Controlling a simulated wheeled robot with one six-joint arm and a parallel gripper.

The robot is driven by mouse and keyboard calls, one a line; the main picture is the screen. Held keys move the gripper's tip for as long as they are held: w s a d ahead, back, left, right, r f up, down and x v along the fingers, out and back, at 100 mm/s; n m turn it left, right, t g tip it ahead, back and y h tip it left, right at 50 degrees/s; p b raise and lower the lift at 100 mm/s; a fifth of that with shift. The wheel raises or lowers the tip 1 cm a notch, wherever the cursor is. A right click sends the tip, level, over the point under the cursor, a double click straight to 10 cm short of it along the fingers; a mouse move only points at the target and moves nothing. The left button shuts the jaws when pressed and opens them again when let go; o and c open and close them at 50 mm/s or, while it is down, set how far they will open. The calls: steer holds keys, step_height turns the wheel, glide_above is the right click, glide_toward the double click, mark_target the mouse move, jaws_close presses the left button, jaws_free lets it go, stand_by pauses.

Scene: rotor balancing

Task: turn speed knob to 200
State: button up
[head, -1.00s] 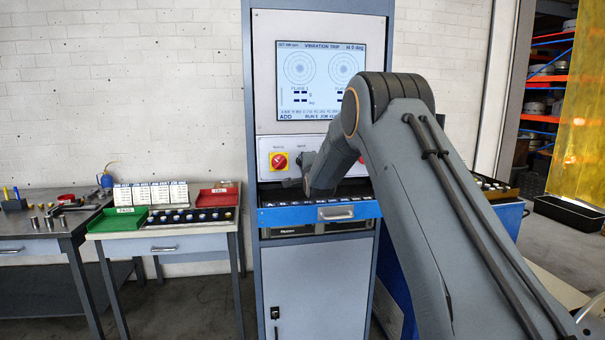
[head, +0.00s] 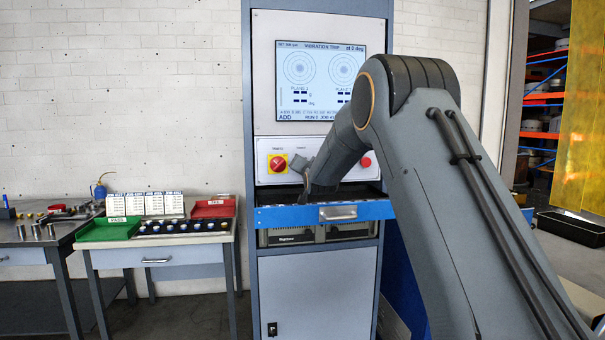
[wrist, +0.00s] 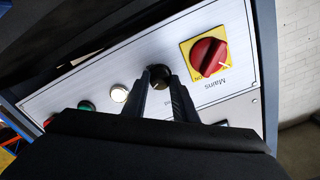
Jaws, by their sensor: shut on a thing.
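The speed knob (wrist: 159,74) is a small black round knob on the light control panel, seen in the wrist view. My gripper (wrist: 161,84) has one finger on each side of it and is shut on it. The knob's pointer and scale are hidden or too small to read. In the head view my gripper (head: 304,176) is at the panel, just right of the mains switch, and the knob is hidden behind it. The screen (head: 320,80) shows "VIBRATION TRIP"; its small set-speed text at the top left is not clearly legible.
The red mains switch on its yellow plate (wrist: 208,57) is close beside the knob. A white button (wrist: 119,93) and a green button (wrist: 86,106) lie on the other side. A blue drawer (head: 285,217) juts out below the panel, under my arm.

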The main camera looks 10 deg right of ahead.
steer(key=n+b, duration=0.2)
steer(key=n, duration=0.3)
steer(key=shift+f+b, duration=0.15)
steer(key=shift+b, duration=0.2)
stand_by(0.4)
steer(key=o, duration=1)
steer(key=shift+o, duration=0.2)
step_height(320, 180, up, 10)
steer(key=shift+r+b, duration=0.1)
steer(key=shift+b, duration=0.55)
